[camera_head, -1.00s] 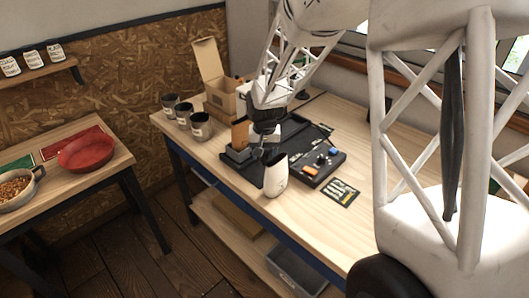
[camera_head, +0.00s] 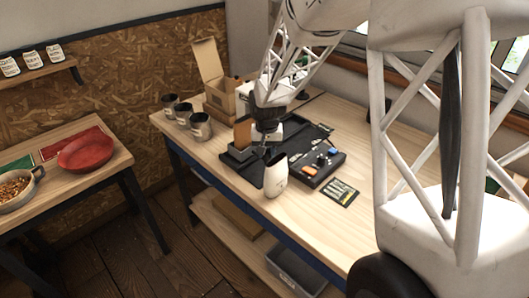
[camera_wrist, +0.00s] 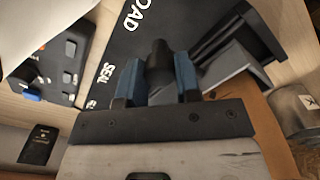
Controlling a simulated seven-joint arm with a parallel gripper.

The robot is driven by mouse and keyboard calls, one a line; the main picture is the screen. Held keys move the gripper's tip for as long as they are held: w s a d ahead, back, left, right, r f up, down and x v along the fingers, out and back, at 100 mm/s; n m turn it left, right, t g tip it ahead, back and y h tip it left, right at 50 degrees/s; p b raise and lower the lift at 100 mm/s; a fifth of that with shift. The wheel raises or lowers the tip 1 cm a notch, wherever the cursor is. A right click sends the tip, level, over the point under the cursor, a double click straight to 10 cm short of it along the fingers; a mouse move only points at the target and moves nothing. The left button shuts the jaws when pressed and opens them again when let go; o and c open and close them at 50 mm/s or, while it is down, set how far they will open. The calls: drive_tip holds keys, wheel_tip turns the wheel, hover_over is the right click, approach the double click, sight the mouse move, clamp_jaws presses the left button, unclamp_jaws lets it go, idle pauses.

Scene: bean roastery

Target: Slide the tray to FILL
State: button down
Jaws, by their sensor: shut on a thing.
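My gripper (camera_head: 262,150) is down at the black station board (camera_head: 243,172) on the table. In the wrist view, the two blue-padded fingers (camera_wrist: 157,80) are shut on a dark upright knob (camera_wrist: 158,58). The tray under the knob is mostly hidden by the fingers, and I cannot tell its edges. On the board (camera_wrist: 125,45), "OAD" of a label shows ahead of the fingers, and "SEAL" shows to their left. A further label below SEAL is cut off, and I cannot read FILL.
A white tapered container (camera_head: 276,176) stands at the board's front edge. A control box (camera_head: 318,166) with coloured buttons lies to the right, with a printed card (camera_head: 340,192) before it. Dark cups (camera_head: 200,126) and an open cardboard box (camera_head: 218,92) stand at the left.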

drive_tip(key=w+d, duration=1.8)
drive_tip(key=shift+r, duration=0.1)
drive_tip(key=c, duration=0.8)
unclamp_jaws()
wheel_tip(320, 180, up, 8)
idle(0.4)
